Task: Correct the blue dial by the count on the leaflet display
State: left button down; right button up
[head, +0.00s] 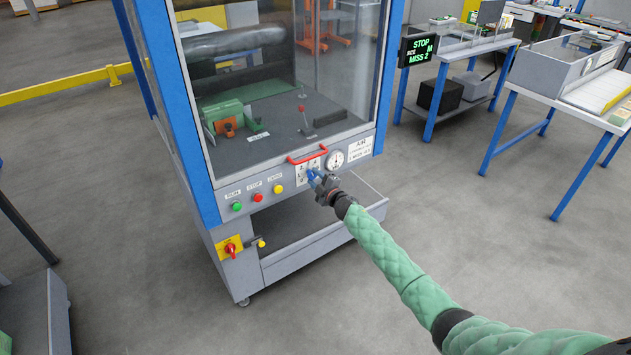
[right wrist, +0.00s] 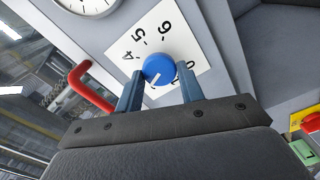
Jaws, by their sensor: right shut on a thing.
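The blue dial (right wrist: 158,68) sits on a white scale plate (right wrist: 190,50) in the right wrist view. The digits 4, 5 and 6 are legible; others are partly covered. A pale mark on the dial points toward the lower left. My right gripper (right wrist: 161,80) has a finger on either side of the dial and is shut on it. In the head view my right gripper (head: 321,184) meets the cabinet's front panel there, largely hiding the dial (head: 312,175). The leaflet display (head: 418,50) shows green text with "STOP" and "MISS 2". My left gripper is not in view.
A red handle (head: 308,155) is just above the dial, and a round gauge (head: 334,158) is to its right. Green, red and yellow buttons (head: 257,197) line the panel's left. A yellow-backed red switch (head: 230,248) is lower. Open floor lies right of the cabinet.

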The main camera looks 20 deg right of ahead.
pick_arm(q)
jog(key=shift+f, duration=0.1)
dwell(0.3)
pick_arm(e)
jog(key=o, duration=1)
jog(key=shift+c, duration=0.2)
jog(key=shift+s+d+f, duration=0.1)
jog(key=shift+s+d, duration=0.1)
jog(key=shift+s, duration=0.25)
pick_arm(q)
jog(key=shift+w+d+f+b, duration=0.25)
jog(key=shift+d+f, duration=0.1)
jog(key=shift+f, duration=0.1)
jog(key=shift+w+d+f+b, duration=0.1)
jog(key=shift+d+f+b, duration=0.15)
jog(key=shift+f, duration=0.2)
pick_arm(e)
jog(key=v, duration=0.7)
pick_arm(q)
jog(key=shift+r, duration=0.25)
pick_arm(e)
jog(key=shift+w+a, duration=0.1)
